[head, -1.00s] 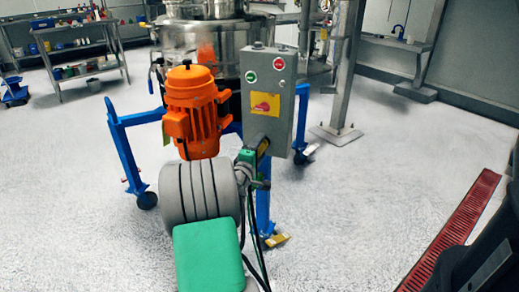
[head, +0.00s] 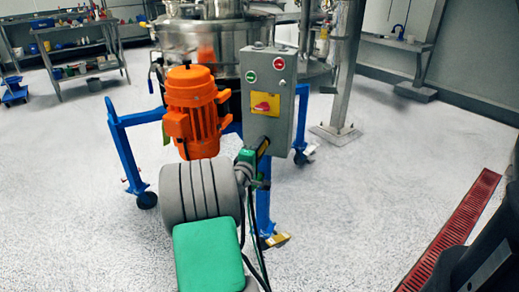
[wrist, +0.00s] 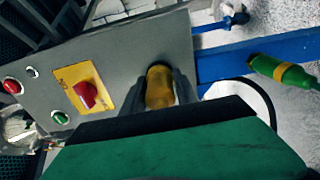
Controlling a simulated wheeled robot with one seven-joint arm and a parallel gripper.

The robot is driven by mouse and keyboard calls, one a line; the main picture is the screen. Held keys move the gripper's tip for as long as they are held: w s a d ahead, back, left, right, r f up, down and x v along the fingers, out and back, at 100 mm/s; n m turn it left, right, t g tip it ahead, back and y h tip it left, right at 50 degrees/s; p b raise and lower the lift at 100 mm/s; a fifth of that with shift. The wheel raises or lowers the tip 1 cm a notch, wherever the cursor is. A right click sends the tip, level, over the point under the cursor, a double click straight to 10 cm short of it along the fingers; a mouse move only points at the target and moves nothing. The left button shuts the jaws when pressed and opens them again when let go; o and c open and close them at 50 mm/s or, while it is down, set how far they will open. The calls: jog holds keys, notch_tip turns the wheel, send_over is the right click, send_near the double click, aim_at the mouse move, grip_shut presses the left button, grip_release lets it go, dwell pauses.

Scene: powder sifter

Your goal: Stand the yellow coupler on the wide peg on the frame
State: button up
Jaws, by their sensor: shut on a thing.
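The yellow coupler (wrist: 159,88) sits upright in the picture between the two dark fingers of my gripper (wrist: 160,92) in the wrist view. My gripper is shut on it, close to the face of the grey control box (wrist: 125,50). In the head view my gripper (head: 263,147) is at the lower edge of the control box (head: 267,100), and the coupler is mostly hidden. The blue frame (head: 128,150) stands around the machine; one beam (wrist: 235,62) crosses the right of the wrist view. I cannot make out the wide peg for certain.
The orange motor (head: 193,105) hangs left of the control box. The box has a red switch on a yellow plate (head: 265,104). Open floor (head: 60,190) lies to the left.

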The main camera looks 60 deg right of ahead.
grip_shut()
jog(key=a+b, duration=0.1)
jog(key=a, duration=0.5)
jog(key=shift+s, duration=0.25)
dwell(0.9)
